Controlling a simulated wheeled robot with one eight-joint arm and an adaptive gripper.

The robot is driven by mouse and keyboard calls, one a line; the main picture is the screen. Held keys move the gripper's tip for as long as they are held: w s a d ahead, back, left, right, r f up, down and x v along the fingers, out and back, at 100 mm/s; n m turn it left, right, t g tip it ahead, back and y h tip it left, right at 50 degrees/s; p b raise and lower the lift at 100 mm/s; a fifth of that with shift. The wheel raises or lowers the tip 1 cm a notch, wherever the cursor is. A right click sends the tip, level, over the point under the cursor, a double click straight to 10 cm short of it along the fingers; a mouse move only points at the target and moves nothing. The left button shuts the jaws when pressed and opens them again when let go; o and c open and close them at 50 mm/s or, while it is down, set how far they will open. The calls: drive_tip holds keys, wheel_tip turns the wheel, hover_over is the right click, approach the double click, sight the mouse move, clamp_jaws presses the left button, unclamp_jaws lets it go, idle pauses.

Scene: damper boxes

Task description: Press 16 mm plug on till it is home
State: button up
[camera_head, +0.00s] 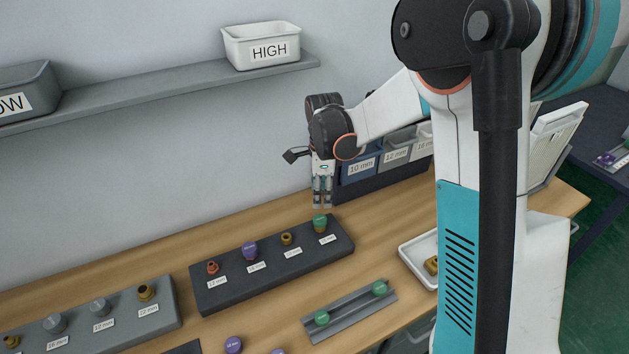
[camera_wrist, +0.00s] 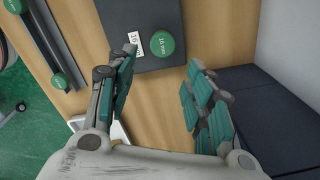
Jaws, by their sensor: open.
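The green 16 mm plug (camera_head: 320,221) sits at the right end of a dark block (camera_head: 270,271), on top of a brass-coloured fitting. In the wrist view its round top (camera_wrist: 162,43) faces me with "16 mm" on it, beside a white label. How far down it sits cannot be told. My gripper (camera_head: 322,204) points down just above the plug, apart from it. In the wrist view its two fingers (camera_wrist: 162,62) are spread, with nothing between them.
The block also carries a purple plug (camera_head: 249,250) and bare fittings. A grey rail (camera_head: 350,311) with two green plugs lies in front. A white tray (camera_head: 408,252) stands right, labelled bins (camera_head: 361,168) behind. A grey block (camera_head: 110,318) with fittings and caps is left.

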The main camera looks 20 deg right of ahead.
sight(320, 218)
drive_tip(key=shift+m, duration=0.6)
drive_tip(key=shift+w+f+b, duration=0.2)
drive_tip(key=shift+f+b, duration=1.25)
drive_tip(key=shift+f, duration=1.25)
drive_tip(key=shift+w+f+b, duration=0.2)
drive_tip(key=shift+f+b, duration=1.25)
drive_tip(key=shift+f, duration=1.25)
drive_tip(key=c, duration=1)
drive_tip(key=shift+c, duration=0.2)
drive_tip(key=shift+f, duration=0.1)
drive_tip(key=o, duration=1.1)
